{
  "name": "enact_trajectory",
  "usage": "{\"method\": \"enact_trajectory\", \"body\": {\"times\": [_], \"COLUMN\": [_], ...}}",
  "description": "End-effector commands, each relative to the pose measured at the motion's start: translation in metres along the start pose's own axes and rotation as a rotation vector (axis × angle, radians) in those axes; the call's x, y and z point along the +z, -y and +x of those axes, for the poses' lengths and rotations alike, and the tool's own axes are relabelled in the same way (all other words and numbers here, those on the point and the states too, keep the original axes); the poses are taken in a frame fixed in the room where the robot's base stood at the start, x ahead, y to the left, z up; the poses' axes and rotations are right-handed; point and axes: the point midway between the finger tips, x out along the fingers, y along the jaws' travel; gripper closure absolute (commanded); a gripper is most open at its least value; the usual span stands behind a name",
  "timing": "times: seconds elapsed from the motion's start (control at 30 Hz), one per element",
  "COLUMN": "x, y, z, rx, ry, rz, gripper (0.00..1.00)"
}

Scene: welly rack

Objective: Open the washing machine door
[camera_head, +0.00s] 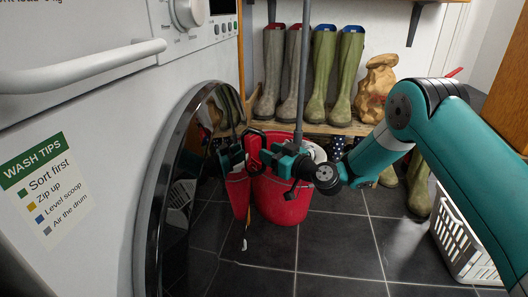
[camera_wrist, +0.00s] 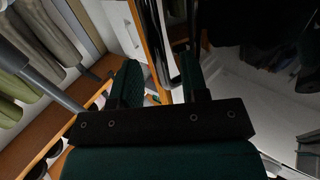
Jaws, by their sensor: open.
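The washing machine (camera_head: 110,110) is white and fills the left of the head view. Its round door (camera_head: 172,190) has a glossy dark face and is seen steeply from the side. I cannot tell whether it is fully closed. My gripper (camera_head: 262,152) is close to the door's right-hand side, with its reflection in the glass. A red piece shows at the gripper's tip; I cannot tell what it belongs to. In the wrist view, my gripper (camera_wrist: 158,72) has its two dark green fingers spread apart, with nothing clearly held between them.
A red bucket (camera_head: 283,200) stands on the dark tiled floor behind my gripper, with a grey pole rising there. Boots (camera_head: 322,78) stand on a wooden rack at the back. A white basket (camera_head: 462,240) is at right. Front floor is clear.

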Motion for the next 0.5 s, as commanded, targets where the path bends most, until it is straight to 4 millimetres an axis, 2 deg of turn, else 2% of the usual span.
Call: {"method": "enact_trajectory", "body": {"times": [0.1, 0.2, 0.5], "x": [0.001, 0.001, -0.001], "y": [0.001, 0.000, 0.000], "z": [0.017, 0.025, 0.030], "rx": [-0.003, -0.001, 0.000], "ry": [-0.002, -0.001, 0.001], "rz": [-0.003, -0.002, 0.001], "gripper": [0.59, 0.59, 0.59]}}
